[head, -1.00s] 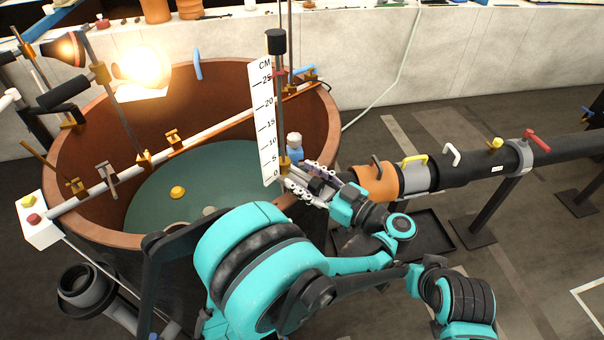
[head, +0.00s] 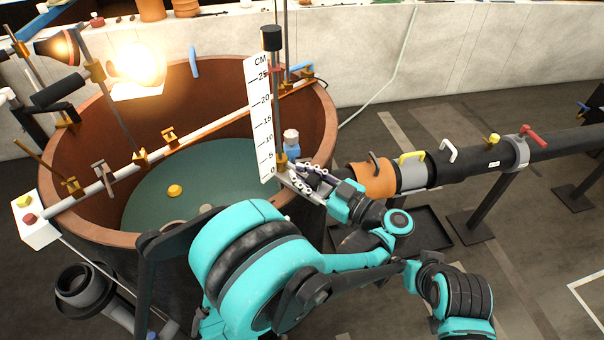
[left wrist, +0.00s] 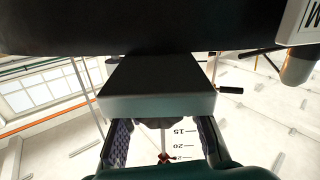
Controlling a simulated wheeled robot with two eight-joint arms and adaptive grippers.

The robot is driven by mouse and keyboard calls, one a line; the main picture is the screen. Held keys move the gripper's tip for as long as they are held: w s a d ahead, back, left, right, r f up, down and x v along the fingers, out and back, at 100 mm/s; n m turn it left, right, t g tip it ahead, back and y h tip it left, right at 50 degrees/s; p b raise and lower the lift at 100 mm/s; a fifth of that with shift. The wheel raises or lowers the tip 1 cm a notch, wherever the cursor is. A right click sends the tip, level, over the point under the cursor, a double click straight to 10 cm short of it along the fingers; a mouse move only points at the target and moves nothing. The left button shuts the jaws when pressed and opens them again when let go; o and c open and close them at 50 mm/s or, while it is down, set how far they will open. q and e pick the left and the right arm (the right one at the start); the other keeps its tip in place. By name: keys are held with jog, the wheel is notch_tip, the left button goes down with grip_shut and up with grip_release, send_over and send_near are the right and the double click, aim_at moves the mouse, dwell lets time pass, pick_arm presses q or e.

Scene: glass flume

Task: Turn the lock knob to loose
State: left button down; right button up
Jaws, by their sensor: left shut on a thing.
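The level gauge is a white CM scale plate (head: 259,120) beside a dark upright rod with a black cap (head: 272,38), standing at the right rim of the round tank. A brass block (head: 281,161) sits low on the rod. My left gripper (head: 298,182) is at the gauge's foot, just below and right of this block, shut on a small part hidden by its fingers. I cannot make out the lock knob or its turn. In the left wrist view the fingers (left wrist: 163,148) flank a pale grey part below a large dark block (left wrist: 158,88). My right gripper is out of view.
The brown tank's rim (head: 110,238) curves around my left arm's work area. A blue piece with a pale cap (head: 291,143) stands close behind the gripper. A black pipe (head: 465,160) with an orange end (head: 372,181) lies to the right. A lit lamp (head: 135,62) hangs left.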

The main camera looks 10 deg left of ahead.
pick_arm(q)
jog(key=c, duration=1.1)
grip_release()
notch_tip(320, 180, up, 10)
jog(key=shift+r, duration=0.1)
jog(key=shift+o, duration=0.3)
